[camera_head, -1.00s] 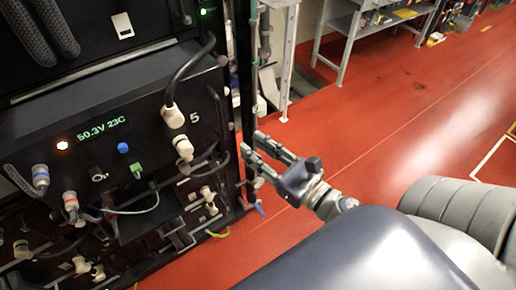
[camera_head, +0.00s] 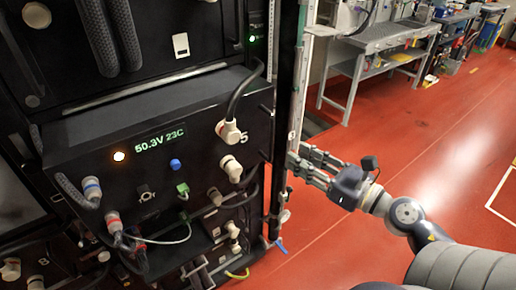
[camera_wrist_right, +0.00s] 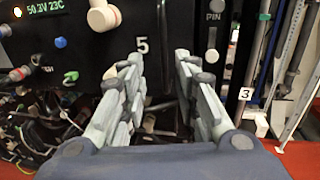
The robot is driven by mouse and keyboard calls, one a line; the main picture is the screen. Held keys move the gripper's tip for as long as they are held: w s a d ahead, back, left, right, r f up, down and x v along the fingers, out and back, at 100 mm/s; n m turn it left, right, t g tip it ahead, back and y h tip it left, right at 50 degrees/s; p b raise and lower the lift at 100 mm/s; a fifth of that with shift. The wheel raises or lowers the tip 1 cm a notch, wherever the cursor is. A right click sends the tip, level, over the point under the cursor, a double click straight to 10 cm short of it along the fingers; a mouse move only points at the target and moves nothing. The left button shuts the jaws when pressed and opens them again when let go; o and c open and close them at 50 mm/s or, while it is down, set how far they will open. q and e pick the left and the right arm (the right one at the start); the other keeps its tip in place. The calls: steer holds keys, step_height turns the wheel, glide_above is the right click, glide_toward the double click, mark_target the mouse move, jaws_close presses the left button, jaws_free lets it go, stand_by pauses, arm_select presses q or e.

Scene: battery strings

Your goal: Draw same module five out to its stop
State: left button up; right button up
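Module five (camera_head: 100,138) is a black battery module in the rack, with a lit display reading 50.3V 23C, an orange light and a 5 near its right edge. It also shows in the right wrist view (camera_wrist_right: 85,60), where the 5 is clear. White cable plugs (camera_head: 230,132) sit on its front right. My right gripper (camera_head: 296,158) is beside the rack's right post, fingers pointing at the rack. In the right wrist view its two fingers (camera_wrist_right: 158,62) stand apart with nothing between them, below and right of the 5. My left gripper is not in view.
A latch bar marked PIN (camera_wrist_right: 213,35) is on the rack right of the module. A black cable (camera_head: 248,85) runs from the upper plug to the rack. More modules and cables lie below. A grey workbench (camera_head: 375,42) stands behind; red floor (camera_head: 400,130) is open at right.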

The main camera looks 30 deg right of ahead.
steer(key=w+p, duration=0.2)
steer(key=p, duration=0.4)
glide_above(270, 160)
steer(key=shift+w+d, duration=0.15)
steer(key=shift+d, duration=0.1)
jaws_close()
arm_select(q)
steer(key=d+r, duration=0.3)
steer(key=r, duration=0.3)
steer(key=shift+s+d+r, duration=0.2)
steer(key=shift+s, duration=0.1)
arm_select(e)
steer(key=shift+w, duration=0.1)
